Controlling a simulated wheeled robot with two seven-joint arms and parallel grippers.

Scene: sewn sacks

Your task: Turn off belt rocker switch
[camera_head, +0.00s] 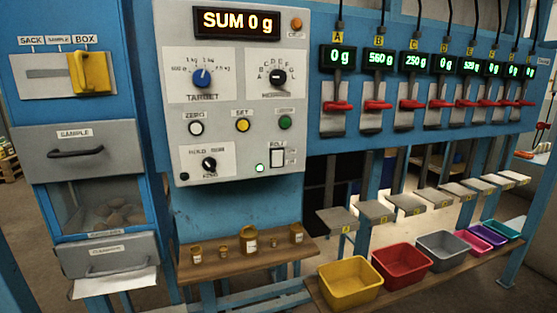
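The belt rocker switch (277,158) is a small white rocker in a dark frame, low on the right of the grey control panel (240,110). A label that seems to read BELT is above it, and small unreadable marks are at its right. A small green lamp (260,167) glows just left of the rocker. Which side of the rocker is pressed is too small to tell. Neither of my grippers is in the head view.
The panel also carries a TARGET knob (202,77), a second knob (277,77), and white, yellow and green buttons. A row of red levers (338,106) is at the right. Below are a wooden shelf (255,262) with small jars and several coloured bins (349,283).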

